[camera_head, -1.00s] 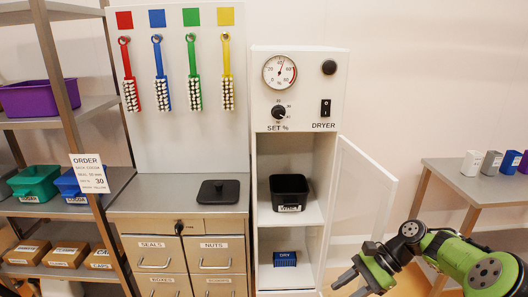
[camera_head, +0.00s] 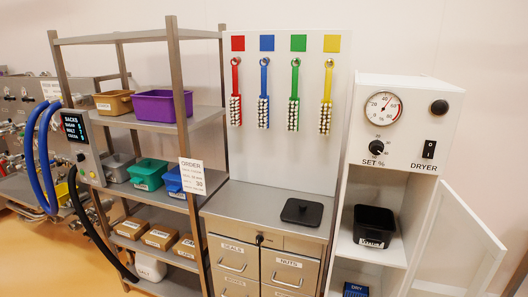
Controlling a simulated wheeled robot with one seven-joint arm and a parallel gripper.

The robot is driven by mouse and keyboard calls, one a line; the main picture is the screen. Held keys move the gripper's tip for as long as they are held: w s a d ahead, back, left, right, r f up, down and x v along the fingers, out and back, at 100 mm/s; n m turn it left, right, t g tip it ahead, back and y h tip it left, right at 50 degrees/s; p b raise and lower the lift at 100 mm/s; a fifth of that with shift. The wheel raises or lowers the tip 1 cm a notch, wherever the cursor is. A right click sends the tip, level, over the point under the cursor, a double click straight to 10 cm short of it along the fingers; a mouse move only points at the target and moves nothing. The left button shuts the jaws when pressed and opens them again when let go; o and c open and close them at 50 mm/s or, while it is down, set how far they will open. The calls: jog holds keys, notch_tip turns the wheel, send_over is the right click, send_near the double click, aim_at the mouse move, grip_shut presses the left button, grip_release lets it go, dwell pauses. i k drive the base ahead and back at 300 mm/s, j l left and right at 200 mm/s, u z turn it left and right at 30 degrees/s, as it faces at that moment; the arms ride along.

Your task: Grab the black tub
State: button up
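The black tub (camera_head: 374,226) stands upright on the upper shelf inside the open white dryer cabinet (camera_head: 409,127), at the right of the head view. It has a white label on its front, too small to read surely. A flat black lid (camera_head: 301,212) with a small handle lies on the grey counter to the left of the cabinet. The cabinet door (camera_head: 456,245) is swung open to the right. My gripper is not in this view.
A blue box (camera_head: 355,289) sits on the shelf below the tub. A drawer unit (camera_head: 266,262) stands left of the dryer. A metal rack holds a purple bin (camera_head: 162,106), a green bin (camera_head: 147,174) and several boxes. Brushes hang on the white panel (camera_head: 282,150).

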aim_at(372, 229)
jog(key=k+l, duration=0.15)
jog(key=l, duration=0.25)
jog(key=k+l+u, duration=0.1)
jog(key=l, duration=0.35)
jog(key=k+l, duration=0.25)
jog(key=l, duration=0.15)
jog(key=k+l+u, duration=0.1)
jog(key=l, duration=0.3)
jog(key=k+l, duration=0.3)
jog(key=k+l+u, duration=0.1)
jog(key=l, duration=0.35)
jog(key=i+j+u, duration=0.35)
jog(key=i+j, duration=0.2)
jog(key=j, duration=0.15)
jog(key=i+j+u, duration=0.3)
jog(key=i+j, duration=0.3)
jog(key=i+l, duration=0.15)
jog(key=i, duration=0.2)
jog(key=i+l, duration=0.15)
jog(key=i, duration=0.25)
